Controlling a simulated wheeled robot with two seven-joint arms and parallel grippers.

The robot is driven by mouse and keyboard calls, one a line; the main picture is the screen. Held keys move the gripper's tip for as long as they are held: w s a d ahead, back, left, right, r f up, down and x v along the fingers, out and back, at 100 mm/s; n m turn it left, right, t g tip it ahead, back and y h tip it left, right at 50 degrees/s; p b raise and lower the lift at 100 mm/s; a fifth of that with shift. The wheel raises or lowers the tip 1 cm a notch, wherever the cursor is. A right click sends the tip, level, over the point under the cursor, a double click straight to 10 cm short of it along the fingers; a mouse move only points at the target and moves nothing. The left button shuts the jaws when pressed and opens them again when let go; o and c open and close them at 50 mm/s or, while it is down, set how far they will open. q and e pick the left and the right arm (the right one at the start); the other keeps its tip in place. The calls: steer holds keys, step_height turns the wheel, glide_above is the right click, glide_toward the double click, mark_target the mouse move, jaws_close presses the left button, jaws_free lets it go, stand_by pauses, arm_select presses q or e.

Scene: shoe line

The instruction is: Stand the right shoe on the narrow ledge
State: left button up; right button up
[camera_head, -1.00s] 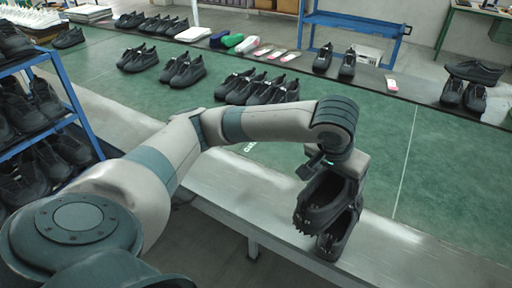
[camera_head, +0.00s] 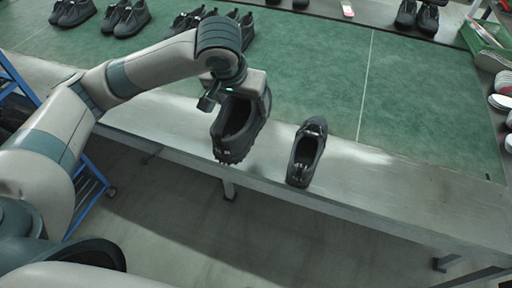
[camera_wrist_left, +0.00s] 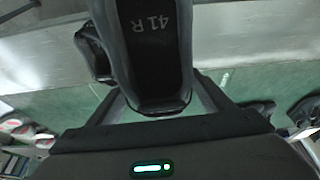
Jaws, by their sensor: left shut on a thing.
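My left gripper (camera_head: 236,92) is shut on the right shoe (camera_head: 236,135), a black shoe. It hangs tilted, toe low, over the narrow ledge (camera_head: 400,190), a pale metal strip along the green mat's near side. Whether its sole touches the ledge cannot be told. In the left wrist view the held shoe (camera_wrist_left: 155,60) shows "41 R" on its insole, between the fingers. A second black shoe (camera_head: 306,155) stands on the ledge to the right, apart from the held one. A dark shoe (camera_wrist_left: 93,50) also shows partly behind the held one. My right gripper is not in view.
The green mat (camera_head: 430,110) behind the ledge carries several black shoes at the back left. A green crate (camera_head: 485,38) stands at the far right. A blue rack (camera_head: 90,190) is at the left. The ledge right of the standing shoe is clear.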

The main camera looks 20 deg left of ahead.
arm_select(q)
steer(key=shift+w, duration=0.1)
